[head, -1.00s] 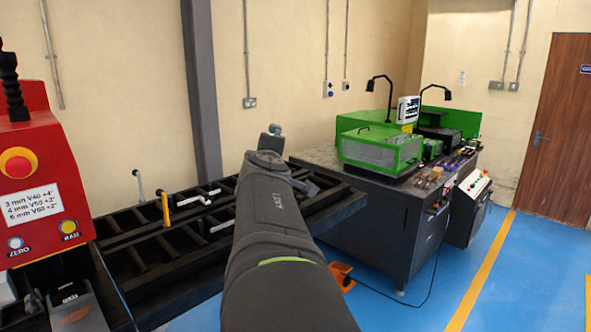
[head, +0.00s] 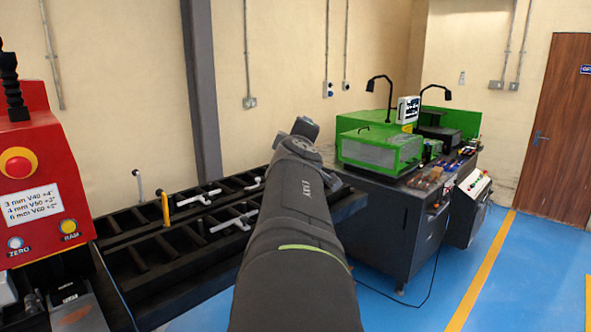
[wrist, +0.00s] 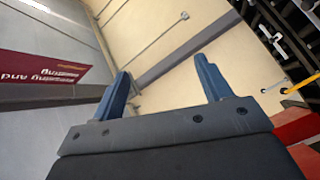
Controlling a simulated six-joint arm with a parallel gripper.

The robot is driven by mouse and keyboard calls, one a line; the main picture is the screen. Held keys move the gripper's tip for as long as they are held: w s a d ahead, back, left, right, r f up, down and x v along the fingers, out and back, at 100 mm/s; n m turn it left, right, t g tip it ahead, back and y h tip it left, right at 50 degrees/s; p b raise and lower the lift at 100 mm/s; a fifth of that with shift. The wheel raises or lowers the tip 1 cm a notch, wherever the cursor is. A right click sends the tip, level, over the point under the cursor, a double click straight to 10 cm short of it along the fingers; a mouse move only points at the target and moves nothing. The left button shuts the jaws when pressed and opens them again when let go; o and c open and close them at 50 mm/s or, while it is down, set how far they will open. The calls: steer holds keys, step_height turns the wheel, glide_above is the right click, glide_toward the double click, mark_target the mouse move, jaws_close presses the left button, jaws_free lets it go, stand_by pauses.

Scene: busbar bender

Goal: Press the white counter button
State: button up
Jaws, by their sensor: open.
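The white button labelled ZERO (head: 15,243) is on the front of the red control panel (head: 35,135) at the left of the head view. A yellow button labelled RAM (head: 69,227) is to its right, and a large red knob button (head: 18,163) is above. My gripper (wrist: 163,66) shows in the wrist view with its two blue fingers apart and nothing between them. It faces a beige wall, away from any button. In the head view my arm reaches up from the bottom centre, well right of the panel; I cannot make out the fingers there.
A black slatted table (head: 165,262) with white stops and a yellow-handled post (head: 165,208) lies between the panel and my arm. A bench (head: 385,222) with green machines stands at the right. Blue floor (head: 520,270) is clear. A red banner (wrist: 40,68) shows in the wrist view.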

jaws_close()
stand_by(1.4)
